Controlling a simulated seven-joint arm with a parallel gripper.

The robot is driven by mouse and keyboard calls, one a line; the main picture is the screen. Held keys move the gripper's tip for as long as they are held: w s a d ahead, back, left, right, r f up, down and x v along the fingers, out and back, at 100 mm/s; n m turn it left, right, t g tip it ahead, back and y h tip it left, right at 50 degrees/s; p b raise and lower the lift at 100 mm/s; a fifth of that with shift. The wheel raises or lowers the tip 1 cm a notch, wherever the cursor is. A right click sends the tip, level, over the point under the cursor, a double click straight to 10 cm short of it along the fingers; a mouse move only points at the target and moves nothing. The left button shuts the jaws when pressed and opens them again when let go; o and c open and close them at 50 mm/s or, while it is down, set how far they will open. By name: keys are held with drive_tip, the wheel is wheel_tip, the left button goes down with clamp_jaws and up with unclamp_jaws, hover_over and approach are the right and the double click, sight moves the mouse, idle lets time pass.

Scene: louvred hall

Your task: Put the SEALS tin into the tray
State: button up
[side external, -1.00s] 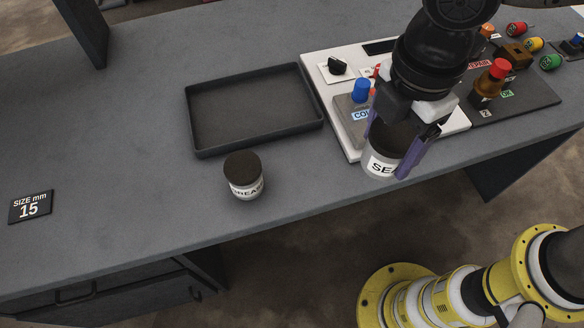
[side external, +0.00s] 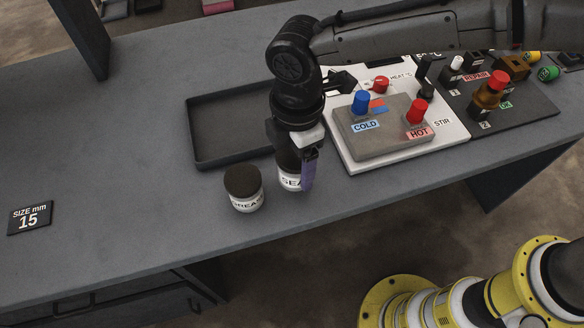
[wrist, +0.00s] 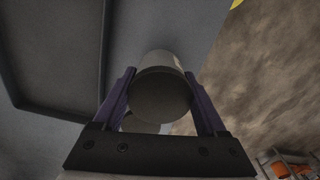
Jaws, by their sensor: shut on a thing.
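The SEALS tin (side external: 290,182), with a dark lid and a white label reading "SEA", is held between the purple fingers of my gripper (side external: 298,172). In the wrist view the tin (wrist: 161,95) sits between both fingers of my gripper (wrist: 162,100). The dark tray (side external: 196,133) lies behind and to the left of the tin, and my arm hides its right part. Part of the tray (wrist: 45,112) shows at the left of the wrist view. I cannot tell how high the tin is above the table.
A second tin (side external: 245,190), labelled like "GREASE", stands just left of the held tin, in front of the tray. A panel with COLD and HOT knobs (side external: 385,132) lies to the right. A SIZE mm 15 card (side external: 30,217) lies far left.

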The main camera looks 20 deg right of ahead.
sight(292, 174)
drive_tip(key=shift+w+a+f, duration=0.15)
drive_tip(key=shift+f, duration=0.75)
drive_tip(key=shift+w+a+f, duration=0.1)
drive_tip(key=shift+a+f, duration=0.05)
drive_tip(key=shift+f, duration=0.7)
drive_tip(key=shift+f, duration=0.15)
drive_tip(key=o, duration=1.5)
drive_tip(key=shift+f, duration=0.1)
drive_tip(key=r, duration=1.4)
drive_tip(key=shift+s, duration=0.2)
